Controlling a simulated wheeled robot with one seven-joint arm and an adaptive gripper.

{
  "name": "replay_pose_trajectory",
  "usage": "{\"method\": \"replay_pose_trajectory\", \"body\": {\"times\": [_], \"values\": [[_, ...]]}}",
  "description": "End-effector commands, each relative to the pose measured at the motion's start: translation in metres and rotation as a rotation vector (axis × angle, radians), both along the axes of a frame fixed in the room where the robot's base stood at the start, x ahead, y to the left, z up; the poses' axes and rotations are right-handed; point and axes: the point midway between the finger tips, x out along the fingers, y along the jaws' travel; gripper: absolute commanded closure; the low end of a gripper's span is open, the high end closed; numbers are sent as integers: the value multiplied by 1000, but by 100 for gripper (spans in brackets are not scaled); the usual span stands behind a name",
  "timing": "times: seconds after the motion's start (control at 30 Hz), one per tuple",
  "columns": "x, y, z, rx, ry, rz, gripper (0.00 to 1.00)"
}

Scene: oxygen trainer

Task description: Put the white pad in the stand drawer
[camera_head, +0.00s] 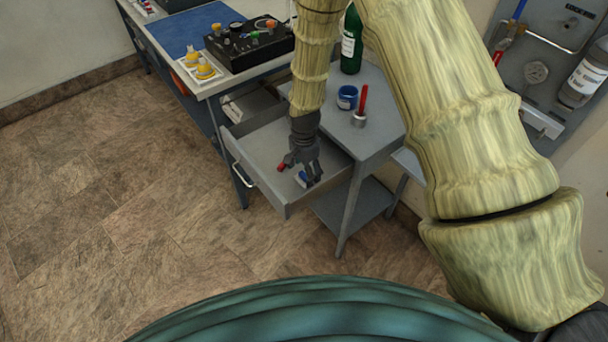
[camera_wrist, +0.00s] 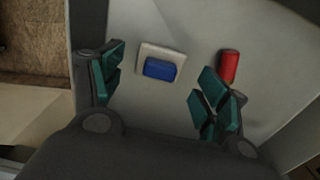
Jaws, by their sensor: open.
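The stand drawer (camera_head: 262,150) is pulled out from under the grey stand (camera_head: 375,140). A small white pad (camera_wrist: 162,49) with a blue block (camera_wrist: 160,69) over part of it lies on the drawer floor in the wrist view. In the head view the blue part (camera_head: 303,178) shows beside my fingers, and the white is mostly hidden. My gripper (camera_head: 300,172) points down into the drawer. In the wrist view its fingers (camera_wrist: 160,88) are spread, with the pad between and just beyond them. Nothing is held.
A red cylinder (camera_wrist: 229,66) lies in the drawer near the right finger. A blue jar (camera_head: 347,97), a cup with a red stick (camera_head: 360,115) and a green bottle (camera_head: 352,45) stand on the stand top. A workbench (camera_head: 205,85) adjoins at left. The floor in front is clear.

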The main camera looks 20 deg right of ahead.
Motion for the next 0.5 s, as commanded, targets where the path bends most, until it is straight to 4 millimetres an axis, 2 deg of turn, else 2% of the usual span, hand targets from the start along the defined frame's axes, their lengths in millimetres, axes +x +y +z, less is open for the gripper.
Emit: {"method": "replay_pose_trajectory", "body": {"times": [0.5], "values": [[1,0,65,-1,-1,0,26]]}}
